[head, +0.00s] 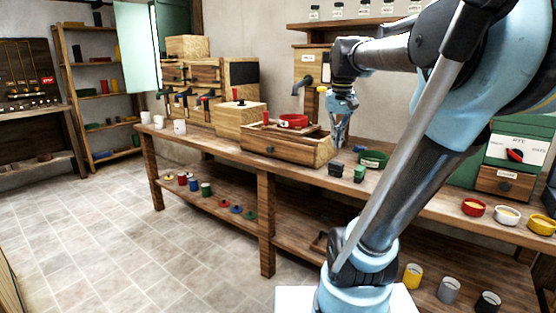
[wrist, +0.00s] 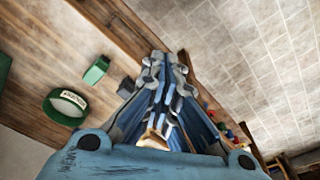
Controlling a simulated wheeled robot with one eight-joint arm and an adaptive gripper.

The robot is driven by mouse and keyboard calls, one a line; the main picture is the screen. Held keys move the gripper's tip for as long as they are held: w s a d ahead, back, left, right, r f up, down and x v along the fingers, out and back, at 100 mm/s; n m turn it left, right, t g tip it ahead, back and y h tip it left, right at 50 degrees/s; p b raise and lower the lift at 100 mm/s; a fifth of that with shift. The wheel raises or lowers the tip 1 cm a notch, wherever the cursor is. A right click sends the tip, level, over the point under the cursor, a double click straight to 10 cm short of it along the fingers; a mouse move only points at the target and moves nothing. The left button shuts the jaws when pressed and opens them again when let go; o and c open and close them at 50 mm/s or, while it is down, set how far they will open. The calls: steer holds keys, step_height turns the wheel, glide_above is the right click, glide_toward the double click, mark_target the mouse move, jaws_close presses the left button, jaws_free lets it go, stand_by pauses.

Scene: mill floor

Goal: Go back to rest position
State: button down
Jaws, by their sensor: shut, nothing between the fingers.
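My gripper (head: 338,138) is in the head view, over the wooden bench beside the right end of an open wooden drawer box (head: 310,152). Its fingers point down and are shut with nothing between them. In the wrist view my gripper (wrist: 160,62) shows its fingertips together, above the bench's front edge, with floor tiles beyond. The bench (head: 225,148) runs along the wall. My arm reaches across the right of the head view and hides part of the bench.
A green labelled bowl (head: 373,159) and small dark and green blocks (head: 360,173) lie close to my gripper. A red ring-shaped bowl (head: 293,120) sits on the drawer box. Several bowls (head: 473,207) stand at right. The tiled floor (head: 90,230) at left is clear.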

steer(key=s+f, duration=0.7)
steer(key=f, duration=0.5)
steer(key=s+f+t, duration=0.1)
steer(key=s+f, duration=0.7)
steer(key=f, duration=0.4)
steer(key=shift+s+n, duration=0.2)
steer(key=shift+n, duration=0.1)
steer(key=shift+w+f, duration=0.15)
steer(key=shift+w, duration=0.3)
